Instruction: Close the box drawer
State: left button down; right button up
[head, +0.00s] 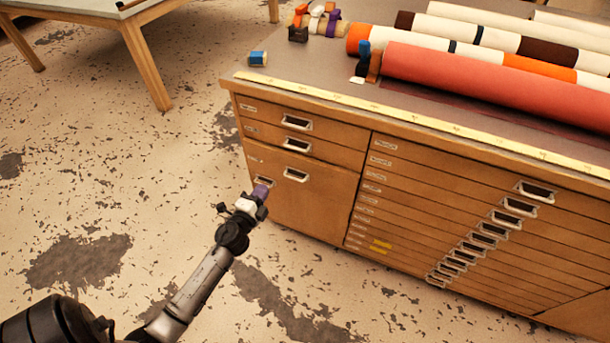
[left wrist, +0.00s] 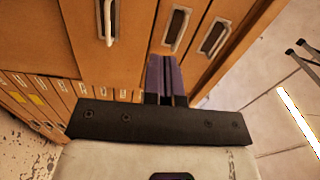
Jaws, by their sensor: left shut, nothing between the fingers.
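The left column's fronts carry metal-framed handles (head: 297,123); one handle (left wrist: 107,20) shows close in the left wrist view. The fronts look nearly flush; I cannot tell which drawer, if any, stands slightly out. My left gripper (head: 261,191) is shut and empty in front of the left column, near its lower handle. Its purple fingers (left wrist: 168,75) point at the fronts; contact is unclear. My right gripper is out of view.
The cabinet top holds a red roll (head: 490,85), several other rolls, a yellow ruler strip (head: 400,118) and a blue spool (head: 258,58). A wooden table (head: 140,45) stands at the back left. The worn floor (head: 110,180) between them is clear.

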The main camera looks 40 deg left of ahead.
pick_arm(q)
jog(key=w+d+n, duration=0.4)
jog(key=w+d, duration=0.1)
jog(key=d, duration=0.8)
jog(key=m+b, duration=0.5)
send_near(324, 168)
jog(key=x, duration=0.5)
jog(key=shift+w+a+f, duration=0.1)
jog(key=shift+w+a, duration=0.05)
jog(key=shift+w, duration=0.2)
jog(key=shift+b+x, duration=0.45)
jog(key=shift+x, duration=0.35)
jog(key=shift+w, duration=0.1)
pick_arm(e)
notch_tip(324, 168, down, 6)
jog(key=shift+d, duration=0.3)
